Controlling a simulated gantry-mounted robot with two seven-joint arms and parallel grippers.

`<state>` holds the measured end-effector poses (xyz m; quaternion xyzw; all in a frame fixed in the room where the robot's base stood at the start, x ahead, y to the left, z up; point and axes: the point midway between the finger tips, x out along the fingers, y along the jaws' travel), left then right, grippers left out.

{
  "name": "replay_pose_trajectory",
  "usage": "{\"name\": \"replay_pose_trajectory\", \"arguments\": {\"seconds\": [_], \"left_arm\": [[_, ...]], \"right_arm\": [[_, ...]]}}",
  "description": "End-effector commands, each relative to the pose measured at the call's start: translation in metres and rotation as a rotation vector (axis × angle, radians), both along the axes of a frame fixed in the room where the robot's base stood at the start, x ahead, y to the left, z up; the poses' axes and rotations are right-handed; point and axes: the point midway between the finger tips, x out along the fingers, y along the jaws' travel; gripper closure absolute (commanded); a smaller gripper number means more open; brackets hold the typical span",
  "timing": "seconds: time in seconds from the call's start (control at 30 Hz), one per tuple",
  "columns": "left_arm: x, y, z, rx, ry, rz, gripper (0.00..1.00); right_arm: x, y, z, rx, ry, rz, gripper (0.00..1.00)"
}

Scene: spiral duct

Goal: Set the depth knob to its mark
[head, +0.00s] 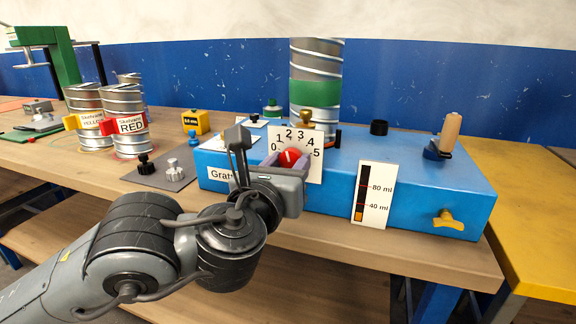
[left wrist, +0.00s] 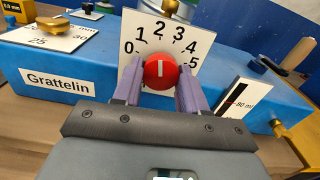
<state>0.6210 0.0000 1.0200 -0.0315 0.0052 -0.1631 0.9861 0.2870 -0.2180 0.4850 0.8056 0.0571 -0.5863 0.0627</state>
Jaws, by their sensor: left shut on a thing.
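The red depth knob (head: 290,156) sits on the front of the blue box, low on a white dial plate (head: 313,140) numbered 0 to 5. In the left wrist view the knob (left wrist: 160,71) shows a short white line, nearly upright, roughly towards the 2. I cannot make out a separate target mark on the dial. My left gripper (head: 287,160) is shut on the knob, with one purple finger on each side; its fingers also show in the left wrist view (left wrist: 161,82). My right gripper is not in view.
The blue box (head: 430,185) carries a white gauge card (head: 372,195), a yellow tap (head: 447,219), a wooden-handled lever (head: 450,132) and a tall spiral duct (head: 315,70). Labelled metal cans (head: 125,115) and a grey mat with small knobs (head: 160,172) stand to the left.

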Motion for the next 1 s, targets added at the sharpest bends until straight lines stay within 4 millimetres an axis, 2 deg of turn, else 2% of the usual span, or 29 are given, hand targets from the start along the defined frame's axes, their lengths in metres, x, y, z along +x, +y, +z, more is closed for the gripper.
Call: {"name": "replay_pose_trajectory", "arguments": {"seconds": [0.17,0.2,0.33,0.73,0.87,1.0], "left_arm": [[0.0,0.0,0.0,-0.001,0.0,0.0,0.89],[0.0,0.0,0.0,-0.001,0.0,0.0,0.54],[0.0,0.0,0.0,-0.001,0.0,0.0,0.34],[-0.004,0.001,0.001,-0.003,0.001,-0.001,0.33],[-0.015,0.005,0.003,-0.001,0.002,-0.001,0.33],[-0.035,0.011,0.005,0.0,0.002,-0.003,0.33]], "right_arm": [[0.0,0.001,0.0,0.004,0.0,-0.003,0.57],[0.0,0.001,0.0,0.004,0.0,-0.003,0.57],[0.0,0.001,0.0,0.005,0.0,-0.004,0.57],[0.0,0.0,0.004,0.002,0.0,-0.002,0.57],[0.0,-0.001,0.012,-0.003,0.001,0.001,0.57],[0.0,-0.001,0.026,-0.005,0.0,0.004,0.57]]}}
